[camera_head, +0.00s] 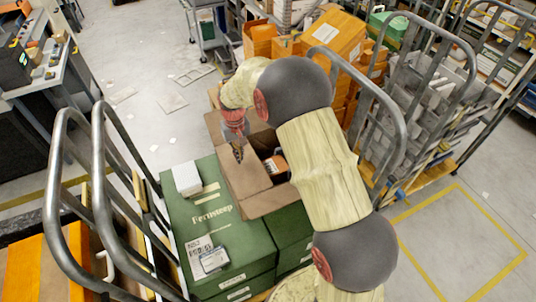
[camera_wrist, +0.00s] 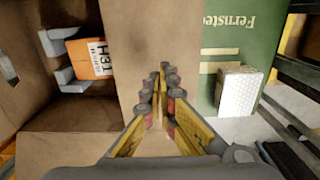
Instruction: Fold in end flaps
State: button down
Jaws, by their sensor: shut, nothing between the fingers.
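An open brown cardboard box (camera_head: 281,181) stands beside a green box in the head view. A long left flap (camera_head: 243,176) and a near flap (camera_head: 270,203) stand spread outward from its opening. More brown cardboard shows at its far end, partly behind my arm. An orange item (camera_head: 277,164) with a white label lies inside; the wrist view shows this orange item (camera_wrist: 90,58) between grey holders. My gripper (camera_head: 238,153) is shut and empty, pointing down over the left flap. In the wrist view my gripper (camera_wrist: 163,78) appears over the broad brown flap (camera_wrist: 150,30); contact cannot be told.
The green box (camera_head: 215,225) carries a small white box (camera_head: 187,178) and a label card (camera_head: 213,260). Metal cart rails (camera_head: 60,180) stand at left, and another rail (camera_head: 375,100) at right. Orange boxes (camera_head: 335,38) are stacked behind. Open floor (camera_head: 150,60) lies at the far left.

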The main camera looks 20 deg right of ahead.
notch_tip(320, 180, up, 10)
jog(key=p, duration=0.5)
jog(key=shift+r, duration=0.1)
dwell(0.4)
